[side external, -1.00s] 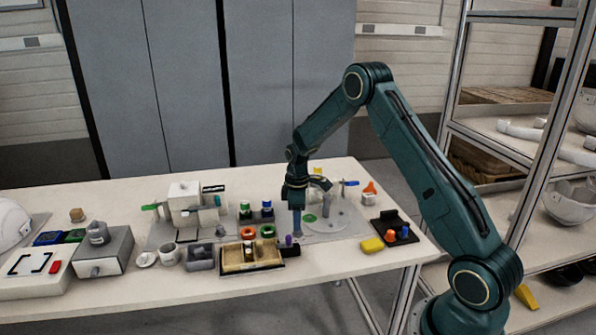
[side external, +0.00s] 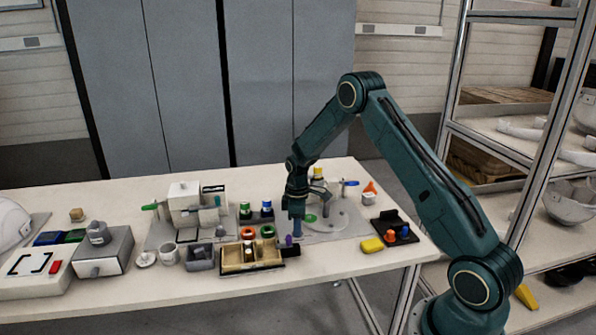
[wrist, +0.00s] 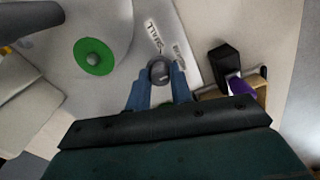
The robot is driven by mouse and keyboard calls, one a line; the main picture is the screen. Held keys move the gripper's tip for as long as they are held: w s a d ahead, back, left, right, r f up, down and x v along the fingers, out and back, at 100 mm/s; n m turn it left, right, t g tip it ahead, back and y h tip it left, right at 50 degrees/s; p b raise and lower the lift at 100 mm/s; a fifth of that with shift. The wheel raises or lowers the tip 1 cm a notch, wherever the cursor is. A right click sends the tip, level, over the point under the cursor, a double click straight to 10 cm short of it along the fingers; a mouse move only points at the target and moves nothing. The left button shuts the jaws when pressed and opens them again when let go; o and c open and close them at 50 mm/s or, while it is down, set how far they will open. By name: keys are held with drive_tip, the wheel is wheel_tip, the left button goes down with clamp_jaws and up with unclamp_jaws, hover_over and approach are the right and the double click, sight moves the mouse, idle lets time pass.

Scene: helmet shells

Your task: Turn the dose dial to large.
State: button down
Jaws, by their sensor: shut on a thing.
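The dose dial (wrist: 159,71) is a small grey round knob in the wrist view. It sits at the edge of a light plate, just below a printed label, "SMALL" (wrist: 154,37). A second label beside it, to the right, is too blurred to read. My gripper (wrist: 159,87) has its two blue fingers closed around the dial, one on each side. In the side view my gripper (side external: 297,235) points down at the grey mat, and its fingers hide the dial. I cannot tell which way the dial points.
A green disc (wrist: 94,57) lies left of the dial on a pale round plate. A black block (wrist: 224,63) and a purple-topped piece (wrist: 241,86) stand close on the right. In the side view, a wooden tray (side external: 234,268) is just left of my gripper and a yellow block (side external: 372,245) is to the right.

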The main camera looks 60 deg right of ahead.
drive_tip(key=shift+m, duration=0.5)
drive_tip(key=m, duration=1.1)
idle(0.4)
drive_tip(key=c, duration=1.2)
unclamp_jaws()
drive_tip(key=shift+c, duration=0.2)
wheel_tip(320, 180, up, 14)
